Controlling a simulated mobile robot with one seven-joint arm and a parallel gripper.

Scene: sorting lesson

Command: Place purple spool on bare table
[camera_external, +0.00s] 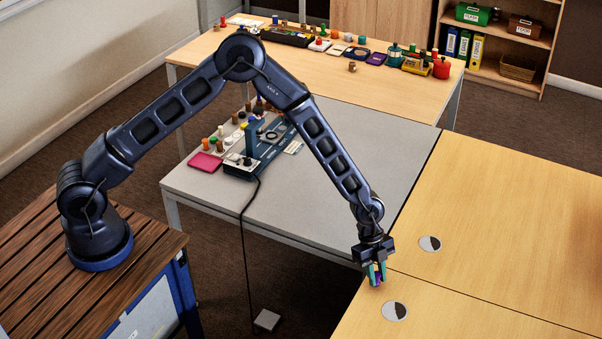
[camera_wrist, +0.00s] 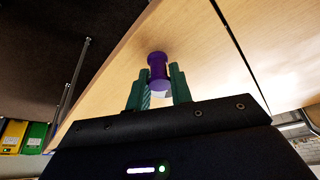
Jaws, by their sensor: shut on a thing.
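My gripper (camera_external: 375,274) reaches down at the left edge of the bare wooden table (camera_external: 490,220). Its teal fingers (camera_wrist: 159,92) are shut on the purple spool (camera_wrist: 157,66), which stands out past the fingertips in the wrist view. In the external view only a little of the spool (camera_external: 379,281) shows between the fingers. The wooden tabletop lies behind the spool in the wrist view. I cannot tell whether the spool touches the tabletop.
A grey table (camera_external: 330,220) with a device (camera_external: 262,150) and several small pieces stands to the left. A crowded wooden table (camera_external: 215,45) is behind.

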